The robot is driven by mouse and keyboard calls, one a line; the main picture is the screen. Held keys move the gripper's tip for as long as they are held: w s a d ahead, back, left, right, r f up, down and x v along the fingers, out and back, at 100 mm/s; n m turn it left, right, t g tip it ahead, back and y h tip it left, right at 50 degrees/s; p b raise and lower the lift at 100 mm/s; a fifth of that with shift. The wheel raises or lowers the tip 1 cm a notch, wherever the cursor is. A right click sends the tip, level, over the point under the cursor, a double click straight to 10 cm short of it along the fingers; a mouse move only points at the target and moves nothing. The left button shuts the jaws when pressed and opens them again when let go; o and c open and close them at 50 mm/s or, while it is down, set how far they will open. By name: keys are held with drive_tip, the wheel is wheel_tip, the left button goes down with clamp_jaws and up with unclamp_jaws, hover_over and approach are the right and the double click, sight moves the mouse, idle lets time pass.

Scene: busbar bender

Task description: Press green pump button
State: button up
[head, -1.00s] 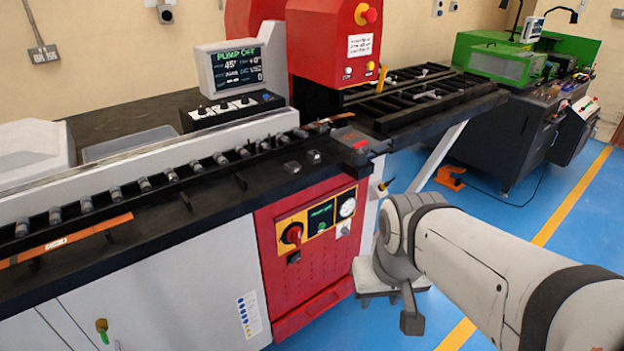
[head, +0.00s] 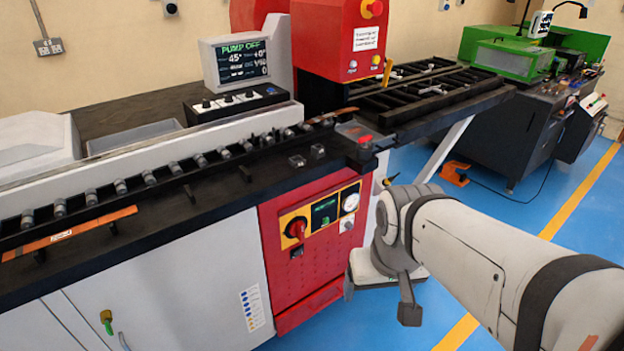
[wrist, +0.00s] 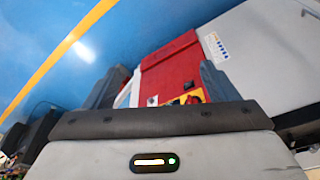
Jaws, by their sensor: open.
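The red control panel (head: 310,250) is on the front of the bender, with a yellow-edged plate at its top. The green pump button (head: 325,220) is small and sits on that plate under a small dark display, between a red rotary switch (head: 296,228) and a round gauge (head: 350,202). My gripper (head: 380,298) is open and empty, to the right of the panel and lower than the button, apart from it. In the wrist view the red panel (wrist: 170,75) shows between the spread fingers. The switch (wrist: 190,98) shows low there; I cannot make out the green button.
The bender's screen (head: 243,61) reads PUMP OFF. A black bed edge with a red-topped box (head: 362,138) overhangs above the panel. A copper bar (head: 70,234) lies on the left. Blue floor is free to the right. An orange foot pedal (head: 455,172) stands farther back.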

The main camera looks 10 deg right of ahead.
clamp_jaws()
idle(0.7)
drive_tip(key=shift+a, duration=0.1)
idle(0.7)
